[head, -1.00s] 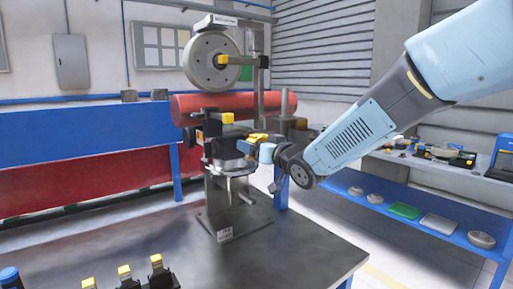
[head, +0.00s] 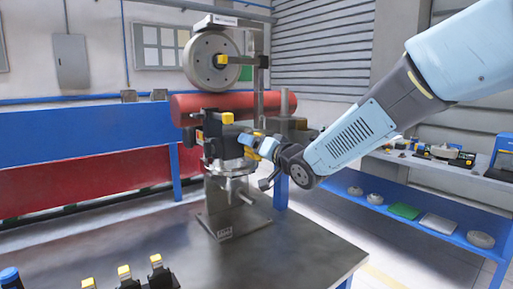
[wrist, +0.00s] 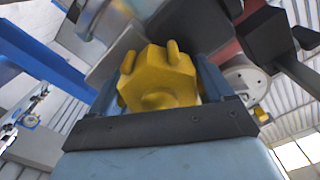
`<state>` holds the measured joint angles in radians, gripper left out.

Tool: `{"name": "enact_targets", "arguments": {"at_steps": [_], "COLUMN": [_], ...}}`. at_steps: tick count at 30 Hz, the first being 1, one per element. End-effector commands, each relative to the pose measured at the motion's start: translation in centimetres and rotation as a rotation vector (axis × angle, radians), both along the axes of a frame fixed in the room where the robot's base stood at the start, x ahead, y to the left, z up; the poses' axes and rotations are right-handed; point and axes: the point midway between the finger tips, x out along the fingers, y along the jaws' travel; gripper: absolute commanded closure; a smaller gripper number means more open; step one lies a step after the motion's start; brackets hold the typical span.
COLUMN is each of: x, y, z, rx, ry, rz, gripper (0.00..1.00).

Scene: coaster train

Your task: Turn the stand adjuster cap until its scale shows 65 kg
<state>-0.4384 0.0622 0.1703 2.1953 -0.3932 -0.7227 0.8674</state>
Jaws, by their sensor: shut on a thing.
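The test stand (head: 228,190) stands upright on the dark table, with a grey wheel (head: 212,58) at its top. My gripper (head: 256,147) is at the right side of the stand's middle block. In the wrist view my gripper (wrist: 160,100) is shut on a yellow faceted cap (wrist: 158,78), which sits between its two fingers and has short prongs. This appears to be the adjuster cap. No kg scale or number can be read in either view, and the cap is mostly hidden by my gripper in the head view.
A red cylinder (head: 185,108) lies behind the stand. Several small yellow-topped parts (head: 124,272) stand at the table's front left. A blue shelf unit (head: 410,208) with trays is at the right. The table right of the stand's base is clear.

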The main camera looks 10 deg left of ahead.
Motion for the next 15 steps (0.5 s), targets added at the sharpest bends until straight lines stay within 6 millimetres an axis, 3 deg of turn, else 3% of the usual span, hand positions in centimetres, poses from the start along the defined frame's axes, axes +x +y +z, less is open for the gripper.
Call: {"name": "enact_targets", "arguments": {"at_steps": [7, 8, 13, 15], "x": [0.13, 0.13, 0.10, 0.07], "y": [-0.19, -0.19, -0.12, -0.10], "z": [-0.14, -0.13, -0.09, -0.07], "rx": [-0.001, -0.001, -0.002, -0.001], "ry": [0.003, 0.003, 0.001, 0.001], "rz": [-0.004, -0.004, -0.003, -0.003], "gripper": [0.50, 0.18, 0.02, 0.00]}}
